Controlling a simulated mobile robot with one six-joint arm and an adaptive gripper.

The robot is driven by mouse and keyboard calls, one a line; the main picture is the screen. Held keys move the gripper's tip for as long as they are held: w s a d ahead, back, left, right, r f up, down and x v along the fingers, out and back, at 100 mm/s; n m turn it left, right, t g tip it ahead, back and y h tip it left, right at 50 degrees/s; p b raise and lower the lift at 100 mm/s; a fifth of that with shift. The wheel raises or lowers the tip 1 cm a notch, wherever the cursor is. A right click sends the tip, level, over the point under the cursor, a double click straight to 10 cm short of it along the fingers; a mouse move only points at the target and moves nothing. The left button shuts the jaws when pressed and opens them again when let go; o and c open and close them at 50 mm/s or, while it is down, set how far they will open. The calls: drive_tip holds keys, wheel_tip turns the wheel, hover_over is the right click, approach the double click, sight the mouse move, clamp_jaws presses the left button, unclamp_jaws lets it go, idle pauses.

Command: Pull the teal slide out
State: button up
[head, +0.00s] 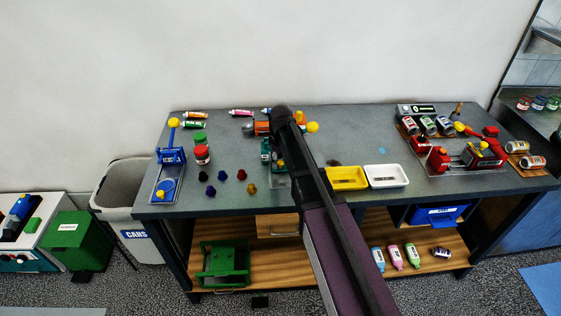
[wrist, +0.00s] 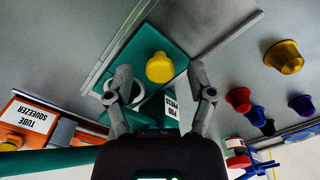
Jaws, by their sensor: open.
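The teal slide (wrist: 152,45) is part of the teal pod press, on a grey tray with metal rails, and a round yellow knob (wrist: 160,67) stands on it. In the wrist view my gripper (wrist: 159,78) is open, with the knob between its fingertips in the picture; I see no contact, and the height gap is unclear. A white ring (wrist: 124,92) sits beside the left finger. The pod press label (wrist: 172,106) is partly hidden by the right finger. In the head view the teal press (head: 266,151) shows just left of my arm, which covers part of it.
The orange tube squeezer (wrist: 42,124) is at the left in the wrist view. Several coloured pods, including a gold one (wrist: 283,57), lie to the right. In the head view a yellow tray (head: 346,184) and a white tray (head: 386,184) are right of my arm.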

clamp_jaws()
drive_tip(key=shift+s, duration=4.5)
unclamp_jaws()
drive_tip(key=shift+s, duration=0.1)
drive_tip(key=shift+w, duration=0.2)
